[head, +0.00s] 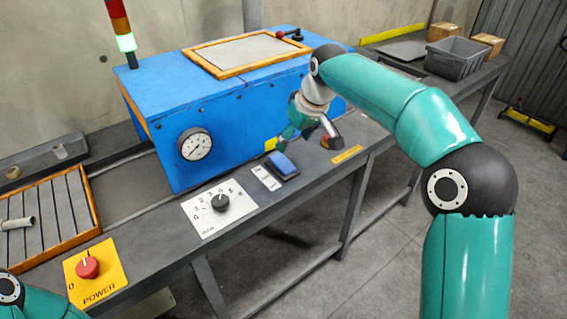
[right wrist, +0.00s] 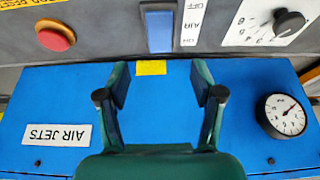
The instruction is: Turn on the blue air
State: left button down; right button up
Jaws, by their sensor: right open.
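The blue air rocker switch (head: 282,164) sits in a dark frame on the bench's front ledge, beside a white label (head: 266,178). In the right wrist view the switch (right wrist: 159,31) is at the top centre, next to a white label reading AIR (right wrist: 194,22). I cannot tell which way the rocker is set. My right gripper (head: 310,136) is in front of the blue cabinet, just behind the switch and apart from it. In the right wrist view its two fingers (right wrist: 160,96) are spread with nothing between them. My left gripper is out of view.
A numbered dial (head: 220,203) and a red POWER knob (head: 87,267) lie left of the switch. A red button (right wrist: 56,36) is on its other side. The blue cabinet (head: 165,105) carries a gauge (head: 194,145). A grey bin (head: 458,58) stands far right.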

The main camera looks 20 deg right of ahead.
aim_at(282, 162)
jog(key=x, duration=1)
jog(key=shift+w+f+b, duration=0.1)
jog(key=shift+f+b, duration=0.2)
jog(key=shift+b, duration=0.1)
jog(key=c, duration=1.1)
jog(key=g+p, duration=0.1)
jog(key=p, duration=0.7)
jog(key=w+r+g+h+p, duration=0.1)
jog(key=g+p, duration=0.1)
jog(key=p, duration=0.6)
jog(key=shift+a, duration=0.15)
jog(key=shift+c, duration=0.2)
jog(key=shift+f+p, duration=0.3)
jog(key=shift+p, duration=0.15)
jog(key=o, duration=1.1)
jog(key=shift+f, duration=0.1)
